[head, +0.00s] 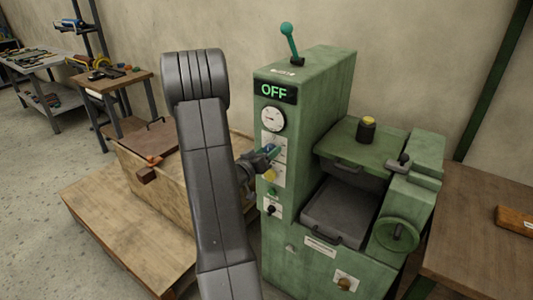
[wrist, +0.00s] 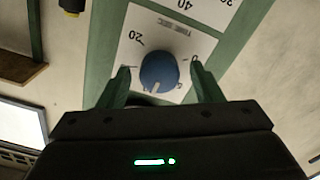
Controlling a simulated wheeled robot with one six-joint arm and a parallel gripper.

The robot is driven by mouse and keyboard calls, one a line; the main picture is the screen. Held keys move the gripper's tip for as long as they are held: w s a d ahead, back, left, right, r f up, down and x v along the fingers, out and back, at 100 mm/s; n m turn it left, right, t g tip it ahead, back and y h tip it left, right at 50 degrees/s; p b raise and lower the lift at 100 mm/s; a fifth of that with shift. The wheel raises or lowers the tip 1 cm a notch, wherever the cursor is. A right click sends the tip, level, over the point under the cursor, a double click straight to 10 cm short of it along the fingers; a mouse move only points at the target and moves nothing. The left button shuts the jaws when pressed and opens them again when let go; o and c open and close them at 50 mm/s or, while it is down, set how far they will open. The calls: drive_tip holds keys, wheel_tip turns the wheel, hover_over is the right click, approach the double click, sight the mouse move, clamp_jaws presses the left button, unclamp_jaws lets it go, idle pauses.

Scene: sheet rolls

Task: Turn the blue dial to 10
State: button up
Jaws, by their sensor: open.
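The blue dial (wrist: 160,70) sits on a white plate (wrist: 190,38) marked with numbers, on the front of the green machine (head: 305,75). In the wrist view the plate appears turned over, with 20 at upper left and 0 at right. A pale pointer mark on the dial points toward the bottom of the picture; the number there is mostly hidden. My gripper (wrist: 160,88) is open, with one green finger on each side of the dial. I cannot tell whether the fingers touch it. In the head view my gripper (head: 258,158) is at the machine's front panel, partly covering the dial.
The machine display (head: 275,92) reads OFF, above a round gauge (head: 271,119). A yellow knob (head: 270,174) and a black knob (head: 271,210) are below the dial. A green lever (head: 290,40) stands on top. A wooden crate (head: 150,185) is left of my arm.

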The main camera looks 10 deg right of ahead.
drive_tip(key=b+v, duration=0.2)
drive_tip(key=v, duration=1.1)
drive_tip(key=shift+s+a, duration=0.25)
drive_tip(key=shift+s, duration=0.1)
drive_tip(key=p+x, duration=0.2)
drive_tip(key=x, duration=1.2)
drive_tip(key=shift+a, duration=0.1)
